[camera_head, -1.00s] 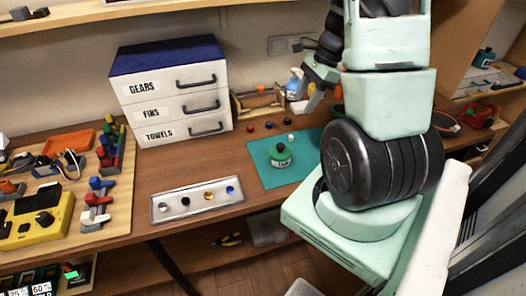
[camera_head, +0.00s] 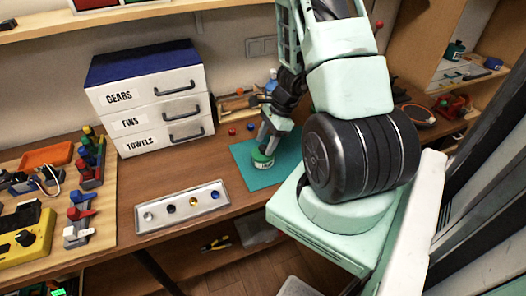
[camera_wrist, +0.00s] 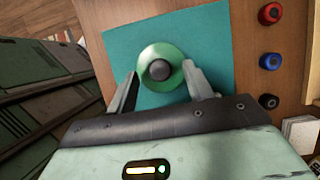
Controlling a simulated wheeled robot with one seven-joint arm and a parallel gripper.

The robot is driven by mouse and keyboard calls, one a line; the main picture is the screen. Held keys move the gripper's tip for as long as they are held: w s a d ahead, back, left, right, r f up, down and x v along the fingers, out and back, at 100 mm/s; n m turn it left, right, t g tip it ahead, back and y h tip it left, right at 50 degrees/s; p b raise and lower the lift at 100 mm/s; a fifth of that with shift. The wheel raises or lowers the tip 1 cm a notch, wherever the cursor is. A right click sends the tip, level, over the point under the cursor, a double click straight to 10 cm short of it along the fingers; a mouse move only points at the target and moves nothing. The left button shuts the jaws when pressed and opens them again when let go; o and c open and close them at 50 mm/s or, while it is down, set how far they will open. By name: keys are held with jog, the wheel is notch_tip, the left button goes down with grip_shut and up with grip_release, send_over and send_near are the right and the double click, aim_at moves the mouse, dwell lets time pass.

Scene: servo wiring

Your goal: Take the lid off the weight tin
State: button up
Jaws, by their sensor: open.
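The weight tin (camera_head: 262,160) is a small green round tin with a pale label, standing on a teal mat (camera_head: 283,170). In the wrist view its green lid (camera_wrist: 148,55) shows from above, with a dark grey round knob (camera_wrist: 159,70) at its centre. My gripper (camera_head: 266,145) is over the tin in the head view, pointing down. In the wrist view my gripper (camera_wrist: 164,84) is open, with one finger at each side of the lid's near edge. I cannot tell whether the fingers touch the tin.
A red, a blue and a black knob-like piece (camera_wrist: 269,62) stand right of the mat in the wrist view. A metal tray (camera_head: 182,207) with several small round pieces lies left of the mat. A white drawer box (camera_head: 150,100) stands behind.

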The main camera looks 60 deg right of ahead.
jog(key=shift+w+a+f, duration=0.15)
jog(key=shift+a+f, duration=0.1)
jog(key=shift+f, duration=0.4)
jog(key=c, duration=1.1)
jog(key=shift+o, duration=0.2)
jog(key=shift+r, duration=0.15)
